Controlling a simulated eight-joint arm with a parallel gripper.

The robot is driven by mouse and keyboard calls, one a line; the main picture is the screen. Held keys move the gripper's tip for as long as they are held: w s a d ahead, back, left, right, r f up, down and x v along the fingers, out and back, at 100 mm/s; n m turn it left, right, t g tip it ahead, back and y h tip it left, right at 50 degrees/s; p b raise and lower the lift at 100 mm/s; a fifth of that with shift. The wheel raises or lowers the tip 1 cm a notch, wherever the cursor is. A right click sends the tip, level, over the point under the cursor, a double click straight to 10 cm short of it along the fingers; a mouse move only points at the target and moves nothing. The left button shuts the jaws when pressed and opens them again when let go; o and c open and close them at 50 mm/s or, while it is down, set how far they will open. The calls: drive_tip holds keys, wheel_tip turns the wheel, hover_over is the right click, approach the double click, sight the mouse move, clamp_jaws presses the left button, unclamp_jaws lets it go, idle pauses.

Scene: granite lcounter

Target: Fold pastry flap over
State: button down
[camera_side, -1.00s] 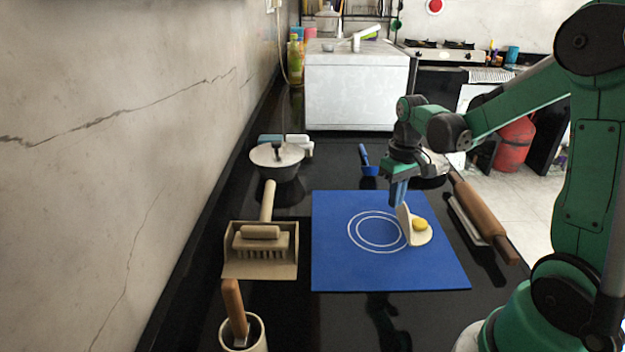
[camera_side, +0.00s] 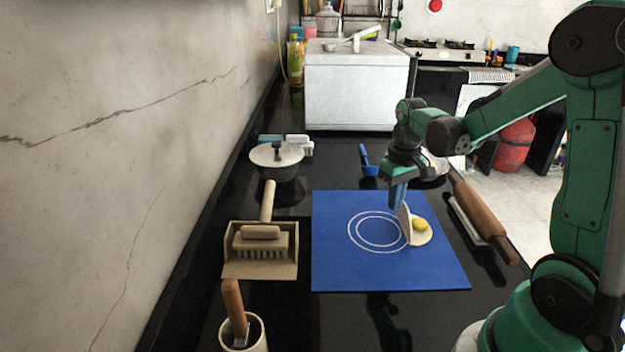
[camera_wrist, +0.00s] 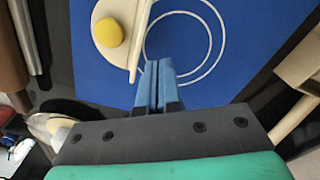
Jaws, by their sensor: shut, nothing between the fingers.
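The pale pastry (camera_side: 422,239) lies on the right part of the blue mat (camera_side: 340,271), right of the white rings. A round yellow filling (camera_side: 420,224) sits on it. Its flap (camera_side: 405,226) stands up steeply along the left side of the filling and is not lying over it. In the wrist view the filling (camera_wrist: 108,32) and the flap's edge (camera_wrist: 141,38) show at upper left. My gripper (camera_side: 398,206) is shut and empty, pointing down at the flap's upper left side. In the wrist view its fingertips (camera_wrist: 158,64) are close beside the flap; contact is unclear.
A rolling pin (camera_side: 484,217) lies right of the mat. A tan dustpan with a brush (camera_side: 262,249) is on the left, a utensil pot (camera_side: 246,334) at front left. A lidded pan (camera_side: 276,163) and blue scoop (camera_side: 369,169) stand behind. The mat's left part is clear.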

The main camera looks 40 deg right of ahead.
sight(423, 221)
drive_tip(key=shift+f, duration=1.35)
drive_tip(key=shift+s+d, duration=0.35)
drive_tip(key=shift+d, duration=0.05)
drive_tip(key=shift+s+d+r, duration=0.2)
drive_tip(key=shift+s+d, duration=0.5)
drive_tip(key=shift+d, duration=0.05)
drive_tip(key=shift+s+d+r, duration=0.2)
drive_tip(key=shift+s+d, duration=0.35)
drive_tip(key=shift+d, duration=0.15)
drive_tip(key=shift+s+d+r, duration=0.1)
drive_tip(key=shift+s+d, duration=0.45)
drive_tip(key=shift+s, duration=0.05)
drive_tip(key=shift+f, duration=0.65)
drive_tip(key=shift+r, duration=0.1)
